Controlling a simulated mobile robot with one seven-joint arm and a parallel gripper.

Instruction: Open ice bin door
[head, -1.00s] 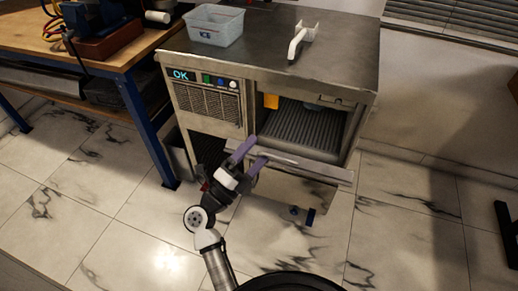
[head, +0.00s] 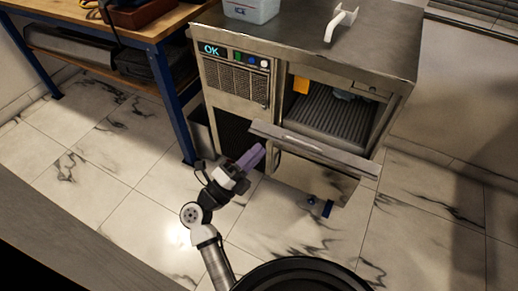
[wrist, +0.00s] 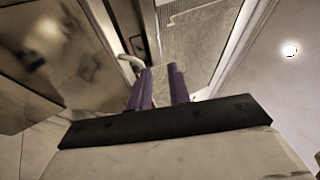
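The ice machine (head: 235,82) stands at the centre of the head view. Its ice bin door (head: 318,155) is swung outward at the front right, leaving the bin opening (head: 335,112) with its dark ribbed interior exposed. My gripper (head: 262,150) has purple fingers and is just below the door's left end in the head view. Whether it touches the door cannot be told. The wrist view shows the two fingers (wrist: 160,78) with a narrow gap between them and no clear object held.
A pale ICE tub (head: 252,10) and a white scoop-like handle (head: 340,20) lie on the machine's top. A blue-legged workbench (head: 182,120) stands at left. The marble-tiled floor (head: 120,180) in front is clear.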

